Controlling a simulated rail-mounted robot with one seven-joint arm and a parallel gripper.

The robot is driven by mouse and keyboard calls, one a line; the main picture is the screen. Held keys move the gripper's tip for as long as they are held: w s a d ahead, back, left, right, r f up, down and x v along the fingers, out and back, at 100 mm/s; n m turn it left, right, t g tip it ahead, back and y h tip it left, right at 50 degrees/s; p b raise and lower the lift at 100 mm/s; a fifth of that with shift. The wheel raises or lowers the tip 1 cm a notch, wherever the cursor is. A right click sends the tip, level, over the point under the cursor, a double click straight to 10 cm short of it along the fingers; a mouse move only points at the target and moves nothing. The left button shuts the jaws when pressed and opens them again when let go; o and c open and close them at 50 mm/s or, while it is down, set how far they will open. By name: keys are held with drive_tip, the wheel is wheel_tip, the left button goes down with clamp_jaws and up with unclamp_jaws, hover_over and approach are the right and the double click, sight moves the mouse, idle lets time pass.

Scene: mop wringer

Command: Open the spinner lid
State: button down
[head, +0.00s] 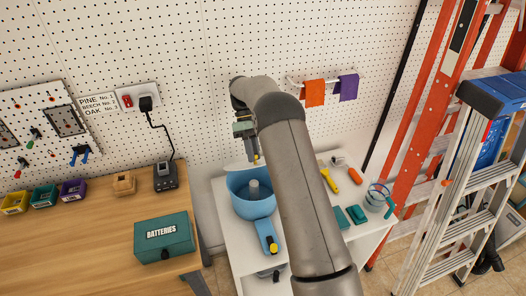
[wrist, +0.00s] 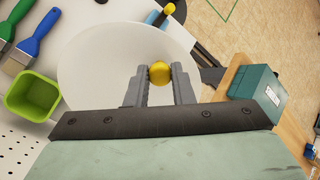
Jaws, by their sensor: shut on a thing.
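The spinner is a blue tub (head: 238,204) on the white table, with a grey post (head: 254,189) inside and a handle with a yellow part at the front. Its inside shows from above, so the lid does not cover it. The pale round lid (head: 233,167) is raised at the back of the tub, partly hidden by my arm; in the wrist view the white disc (wrist: 88,70) fills the middle. My gripper (head: 255,158) is behind and above the tub. In the wrist view its fingers (wrist: 160,75) are shut on the lid's yellow knob (wrist: 160,72).
A wooden bench (head: 95,229) with a green batteries box (head: 164,238) stands left. A yellow-handled tool (head: 329,181), teal blocks (head: 356,214) and a clear container (head: 376,198) lie right of the tub. Ladders (head: 455,200) stand further right. Pegboard (head: 220,50) closes the back.

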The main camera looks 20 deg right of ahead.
drive_tip(key=shift+r, duration=0.1)
idle(0.3)
drive_tip(key=c, duration=1.2)
unclamp_jaws()
drive_tip(key=shift+c, duration=0.2)
drive_tip(key=shift+w+r+b, duration=0.1)
drive_tip(key=shift+r+b, duration=0.15)
drive_tip(key=shift+b, duration=0.1)
drive_tip(key=r+b, duration=0.1)
drive_tip(key=r, duration=0.1)
drive_tip(key=shift+s+r+b, duration=0.2)
drive_tip(key=shift+r+b, duration=0.2)
drive_tip(key=s+r+b, duration=0.2)
drive_tip(key=s+r, duration=0.2)
drive_tip(key=shift+s+r, duration=0.1)
drive_tip(key=shift+r, duration=0.3)
drive_tip(key=s+r+b, duration=0.3)
drive_tip(key=s+r, duration=0.2)
drive_tip(key=s, duration=0.4)
drive_tip(key=shift+s, duration=0.25)
drive_tip(key=shift+c, duration=0.3)
